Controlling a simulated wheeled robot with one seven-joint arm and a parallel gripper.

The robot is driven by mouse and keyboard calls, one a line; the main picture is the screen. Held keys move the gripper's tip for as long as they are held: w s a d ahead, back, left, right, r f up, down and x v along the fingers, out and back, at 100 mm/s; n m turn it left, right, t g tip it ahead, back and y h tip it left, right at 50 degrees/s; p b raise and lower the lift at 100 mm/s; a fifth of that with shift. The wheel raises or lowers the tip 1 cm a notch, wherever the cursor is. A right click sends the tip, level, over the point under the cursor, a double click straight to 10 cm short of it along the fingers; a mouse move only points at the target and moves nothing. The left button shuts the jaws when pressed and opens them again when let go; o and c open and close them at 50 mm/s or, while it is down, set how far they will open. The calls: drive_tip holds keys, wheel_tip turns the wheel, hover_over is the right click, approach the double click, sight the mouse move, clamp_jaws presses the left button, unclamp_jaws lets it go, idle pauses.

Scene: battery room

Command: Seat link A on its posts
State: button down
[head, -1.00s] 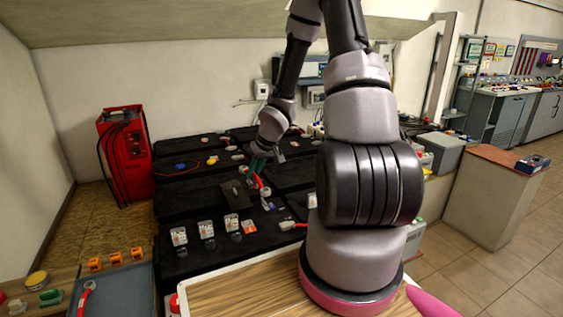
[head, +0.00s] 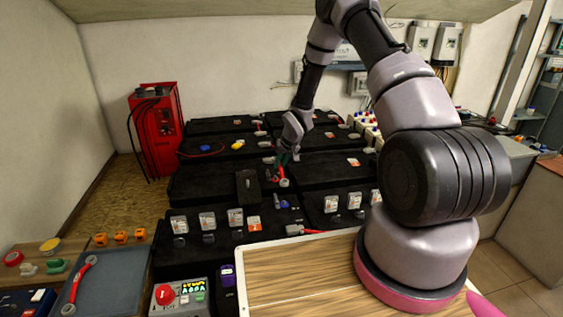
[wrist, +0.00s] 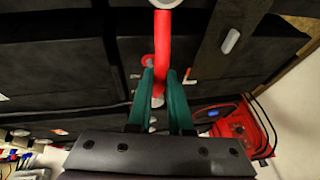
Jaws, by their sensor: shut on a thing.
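My gripper (head: 289,158) is above the black battery blocks in the middle of the head view. It is shut on a red link (head: 282,175) that hangs below it. In the wrist view, the two green fingers of my gripper (wrist: 162,100) close on the red bar of the link (wrist: 163,50). A grey ring end of the link shows at the top edge there. A red-collared round post (wrist: 147,61) is just left of the bar. I cannot tell whether the link touches any post. No letter is readable on the link.
Another red link (head: 80,284) lies in a grey tray (head: 108,290) at lower left. A red-handled tool (head: 301,230) lies on the nearer batteries. A red charger (head: 157,130) stands at the left wall. A wood-topped surface (head: 290,275) is in front.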

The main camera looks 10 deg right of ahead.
wheel_tip(320, 180, down, 7)
drive_tip(key=shift+r, duration=0.15)
idle(0.4)
drive_tip(key=shift+a+f, duration=0.1)
drive_tip(key=shift+f, duration=1.1)
idle(2.6)
drive_tip(key=shift+c, duration=1.8)
unclamp_jaws()
drive_tip(key=shift+r, duration=0.1)
drive_tip(key=shift+r, duration=3.95)
